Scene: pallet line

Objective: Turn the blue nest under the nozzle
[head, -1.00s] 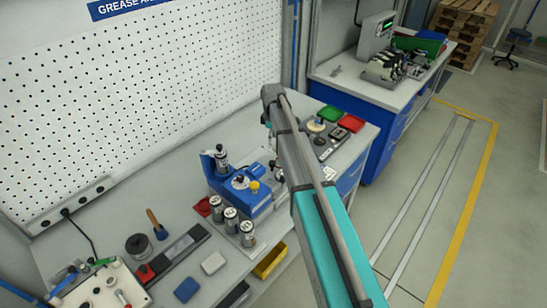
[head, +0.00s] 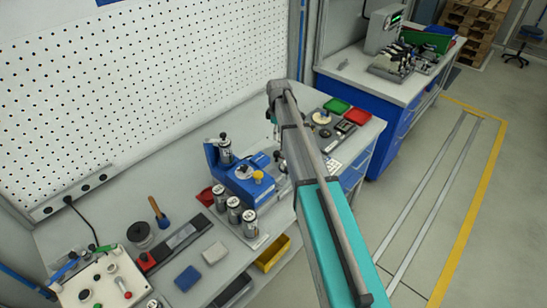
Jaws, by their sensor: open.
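A blue bench machine (head: 240,187) stands on the grey workbench, left of my arm. A silver, dark-topped cylinder (head: 225,148), which looks like the nozzle, is held upright at its back left. Below and right of it is a pale round part (head: 243,172) on the blue body, with a yellow knob (head: 258,177) beside it. Which part is the blue nest, and how it is turned, is too small to tell. My arm crosses the view right of the machine; my gripper is not visible, and the arm hides part of the bench.
Several silver canisters (head: 234,211) stand in front of the machine. The floor at right is clear.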

